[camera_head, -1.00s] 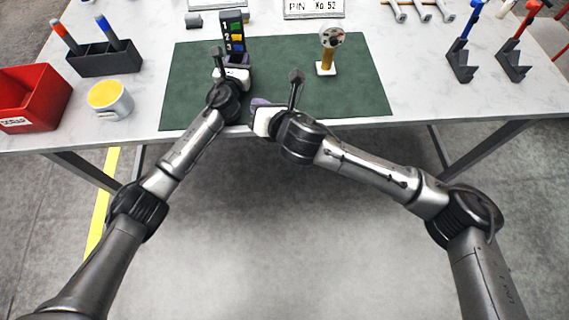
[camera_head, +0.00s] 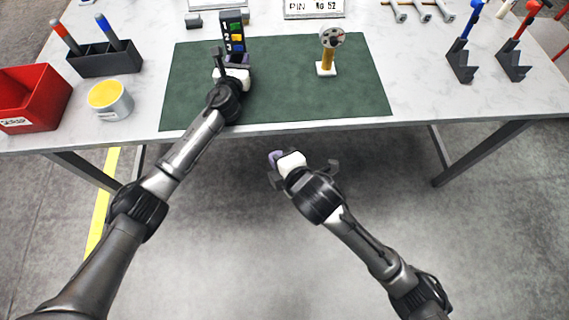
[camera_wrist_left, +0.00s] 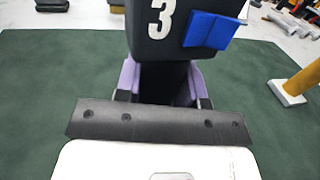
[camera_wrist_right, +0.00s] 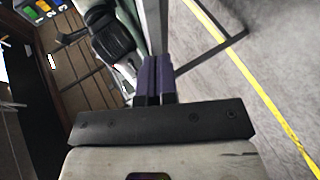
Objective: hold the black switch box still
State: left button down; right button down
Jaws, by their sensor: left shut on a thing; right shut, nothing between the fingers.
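The black switch box (camera_head: 232,33) stands upright at the back left of the green mat (camera_head: 290,95). Its face carries the numbers 1, 2 and 3 beside green, yellow and blue switches. My left gripper (camera_head: 237,60) is shut on the lower part of the box. In the left wrist view the purple fingers (camera_wrist_left: 165,82) sit on both sides of the box, below the 3 and the blue switch (camera_wrist_left: 211,30). My right gripper (camera_head: 275,158) is shut and empty, in front of the table edge. Its purple fingers (camera_wrist_right: 154,80) lie together in the right wrist view.
A post with a round grey head (camera_head: 328,55) stands on the mat's right half. At left are a red bin (camera_head: 35,98), a white cup with yellow inside (camera_head: 110,100) and a black holder (camera_head: 104,60). Blue and red tools on black stands are at right. The mat's middle is clear.

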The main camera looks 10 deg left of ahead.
pick_arm(q)
jog(key=shift+a+f, duration=0.3)
jog(key=shift+f, duration=0.1)
pick_arm(e)
jog(key=shift+s+d+f+m+h, duration=0.15)
jog(key=shift+s+d+f+m, duration=0.15)
jog(key=shift+d+m, duration=0.15)
jog(key=shift+s+d+f+m+h, duration=0.2)
jog(key=shift+d+f+m, duration=0.15)
jog(key=shift+m, duration=0.2)
pick_arm(q)
jog(key=c, duration=1.1)
grip_release()
jog(key=shift+c, duration=0.2)
jog(key=o, duration=0.3)
jog(key=shift+s+a+r, duration=0.1)
jog(key=shift+o, duration=1)
jog(key=shift+d+r, duration=0.15)
jog(key=shift+d, duration=0.1)
pick_arm(e)
jog(key=shift+s+a, duration=0.1)
